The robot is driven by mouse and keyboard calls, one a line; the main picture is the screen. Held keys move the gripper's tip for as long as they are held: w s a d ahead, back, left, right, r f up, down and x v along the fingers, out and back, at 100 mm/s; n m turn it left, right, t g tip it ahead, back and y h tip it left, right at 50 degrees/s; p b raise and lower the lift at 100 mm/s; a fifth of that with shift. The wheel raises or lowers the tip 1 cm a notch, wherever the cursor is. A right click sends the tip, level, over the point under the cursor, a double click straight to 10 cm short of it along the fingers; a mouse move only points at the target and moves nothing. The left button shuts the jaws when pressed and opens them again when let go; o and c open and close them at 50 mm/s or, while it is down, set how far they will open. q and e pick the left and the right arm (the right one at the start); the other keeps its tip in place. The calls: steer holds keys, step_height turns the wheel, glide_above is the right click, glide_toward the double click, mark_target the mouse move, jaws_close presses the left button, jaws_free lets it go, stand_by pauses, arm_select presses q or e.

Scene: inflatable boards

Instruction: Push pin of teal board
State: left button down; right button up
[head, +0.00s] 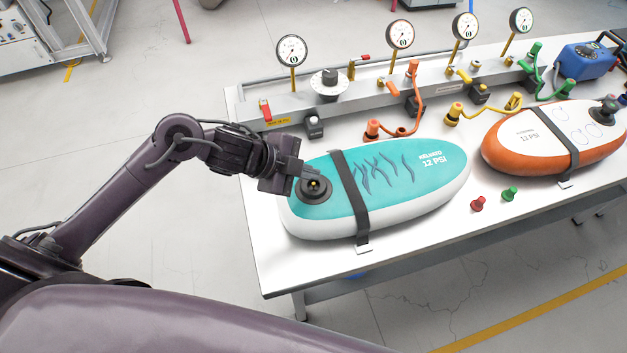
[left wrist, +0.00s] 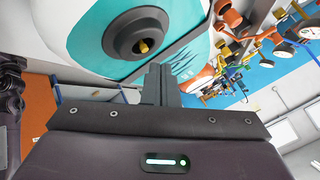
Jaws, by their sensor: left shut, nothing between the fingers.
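The teal board (head: 400,172) lies on the white table, held by a dark strap (head: 350,190), and it fills the top of the left wrist view (left wrist: 85,35). Its round dark valve (head: 315,192) has a small brass pin (head: 314,184) in the middle. The valve (left wrist: 135,32) and pin (left wrist: 142,46) also show in the left wrist view. My left gripper (head: 308,176) is shut and empty, its fingertips close to the valve's near side. In the left wrist view the shut fingers (left wrist: 158,78) point toward the board; whether they touch it I cannot tell.
An orange and white board (head: 510,150) lies to the right under another strap. Gauges (head: 292,50), hoses and a manifold line the table's back. Red (head: 477,204) and green (head: 510,194) caps lie near the front edge.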

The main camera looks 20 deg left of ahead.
arm_select(q)
steer(key=shift+f, duration=0.4)
steer(key=shift+f+b, duration=0.5)
steer(key=shift+f, duration=0.05)
stand_by(0.5)
steer(key=shift+r, duration=0.1)
steer(key=shift+r+p, duration=0.9)
steer(key=shift+p, duration=0.1)
steer(key=shift+r, duration=0.1)
step_height(320, 180, up, 6)
steer(key=p, duration=0.6)
